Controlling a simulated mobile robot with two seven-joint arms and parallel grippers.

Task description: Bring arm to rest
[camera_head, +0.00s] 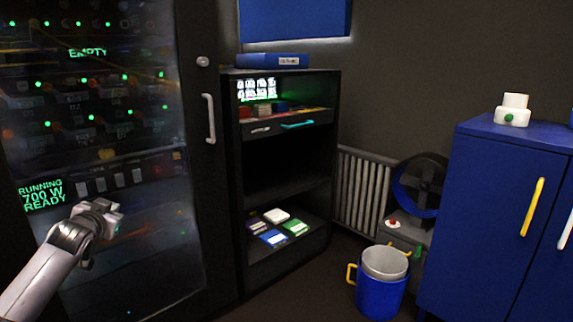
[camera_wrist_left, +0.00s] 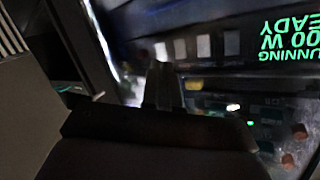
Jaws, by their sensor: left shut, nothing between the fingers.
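My left arm (camera_head: 42,278) comes in from the lower left in the head view. Its left gripper (camera_head: 104,215) is in front of the dark glass-fronted cabinet, below and right of the green "RUNNING 700 W READY" text (camera_head: 41,195). The gripper is shut and empty. In the left wrist view the gripper's fingers (camera_wrist_left: 162,85) show dark against the cabinet, with the green text tilted at the upper right. I cannot tell whether the fingers touch the glass. No trackball can be made out. My right gripper is out of view.
The glass cabinet has a white door handle (camera_head: 209,118). Right of it stand an open black shelf unit (camera_head: 337,150) with small boxes, a radiator (camera_head: 360,190), a blue bin (camera_head: 380,298) and a blue cupboard (camera_head: 490,220). Dark floor shows between shelf and bin.

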